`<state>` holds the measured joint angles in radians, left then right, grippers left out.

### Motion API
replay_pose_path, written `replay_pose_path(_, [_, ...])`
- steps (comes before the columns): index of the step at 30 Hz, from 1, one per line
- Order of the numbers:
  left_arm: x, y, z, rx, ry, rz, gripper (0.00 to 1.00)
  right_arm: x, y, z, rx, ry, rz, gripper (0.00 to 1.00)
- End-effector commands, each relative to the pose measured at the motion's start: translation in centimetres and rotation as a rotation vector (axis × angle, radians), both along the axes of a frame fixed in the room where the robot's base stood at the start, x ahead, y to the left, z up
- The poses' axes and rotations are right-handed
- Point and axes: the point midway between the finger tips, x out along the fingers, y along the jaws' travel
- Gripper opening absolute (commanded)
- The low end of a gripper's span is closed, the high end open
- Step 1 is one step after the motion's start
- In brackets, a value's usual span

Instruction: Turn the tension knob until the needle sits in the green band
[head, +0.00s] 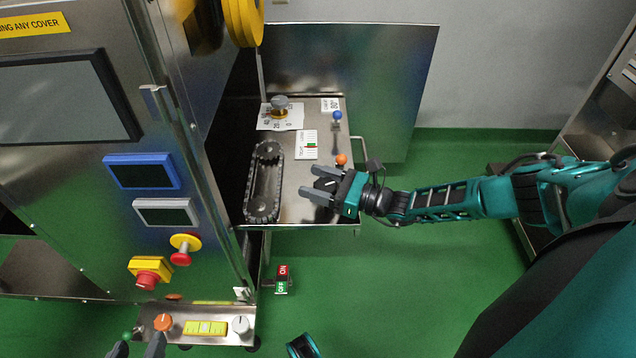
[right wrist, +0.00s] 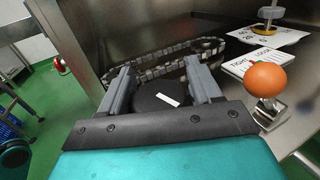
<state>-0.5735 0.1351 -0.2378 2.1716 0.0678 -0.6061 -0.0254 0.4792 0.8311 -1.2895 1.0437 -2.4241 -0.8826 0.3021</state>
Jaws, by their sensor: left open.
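The tension knob (right wrist: 158,96) is a black round knob with a white mark, on the metal shelf beside the chain. In the head view it shows between the fingers of my right gripper (head: 318,182). The right fingers (right wrist: 160,72) lie close along both sides of the knob and appear shut on it. The white gauge card (head: 300,153) with a small green band lies behind the knob; the needle's exact place is too small to tell. In the right wrist view the card (right wrist: 236,67) is partly cut by the orange ball. My left gripper (head: 137,347) is open at the bottom left.
A chain loop (head: 265,182) lies left of the knob. An orange ball (head: 341,159) and a blue ball (head: 337,115) stand near the shelf's right edge. A lower panel with an orange knob (head: 163,322) is by my left gripper. Green floor is free right of the shelf.

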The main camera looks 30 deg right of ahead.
Motion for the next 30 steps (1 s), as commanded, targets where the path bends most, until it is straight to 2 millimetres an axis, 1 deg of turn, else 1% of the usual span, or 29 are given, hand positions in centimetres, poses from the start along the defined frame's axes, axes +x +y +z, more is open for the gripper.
replay_pose_path(1, [0.0,0.0,0.0,0.0,0.0,0.0,0.54,0.0,0.0,0.0,0.0,0.0,0.001,0.69])
replay_pose_path(4, [0.0,0.0,0.0,0.0,-0.001,0.0,0.54,-0.1,0.0,-0.1,-0.001,0.002,0.001,0.78])
replay_pose_path(11, [0.3,0.0,0.2,0.0,-0.007,0.0,0.54,-0.2,0.0,-0.2,-0.002,0.003,0.002,0.79])
replay_pose_path(14, [0.4,0.0,0.4,0.0,-0.009,0.0,0.54,-0.6,-0.3,-0.2,-0.004,0.004,0.002,0.79])
replay_pose_path(17, [0.4,0.0,0.6,0.0,-0.011,0.001,0.54,-1.6,-1.1,-0.2,-0.005,0.007,0.002,0.79])
replay_pose_path(27, [0.5,0.1,1.1,0.0,-0.018,0.005,0.54,-7.6,-5.4,-0.2,-0.005,0.006,0.001,0.79])
replay_pose_path(30, [0.4,0.2,1.0,0.001,-0.017,0.007,0.54,-8.9,-6.4,-0.1,-0.004,0.005,0.001,0.79])
